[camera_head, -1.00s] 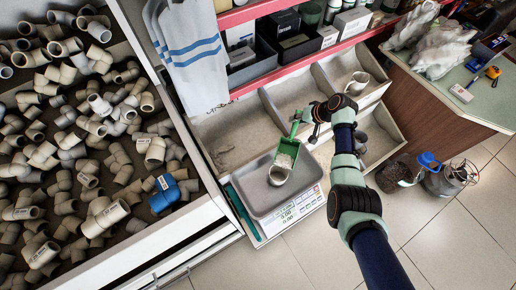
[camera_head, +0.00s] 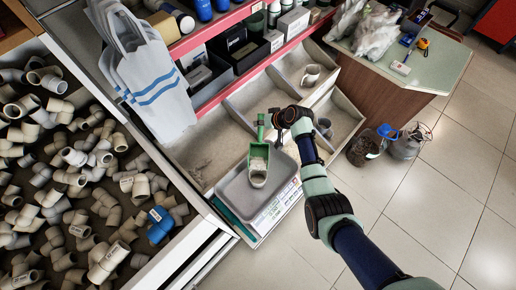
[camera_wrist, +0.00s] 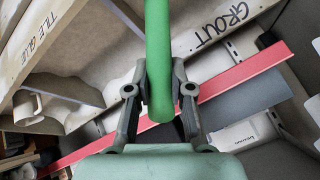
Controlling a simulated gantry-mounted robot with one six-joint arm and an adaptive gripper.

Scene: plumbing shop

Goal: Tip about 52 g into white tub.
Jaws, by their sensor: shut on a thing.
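My gripper (camera_head: 276,120) is shut on the handle of a green scoop (camera_head: 261,133), above the scale's grey pan (camera_head: 232,193). In the wrist view, the green handle (camera_wrist: 158,50) stands between the two fingers of my gripper (camera_wrist: 158,100). The scoop's bowl points down toward the front of the picture and shows pale powder (camera_head: 258,163) in it. A small pale rounded shape shows at the bowl's lower end; I cannot tell whether it is the white tub or the scoop's lip. The scale's front panel (camera_head: 277,212) is too small to read.
Open bins (camera_head: 215,145) of pale powder lie behind the scale; the wrist view shows GROUT and TILE GLUE labels. Pipe fittings fill the left rack. White bags (camera_head: 150,85) hang behind.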

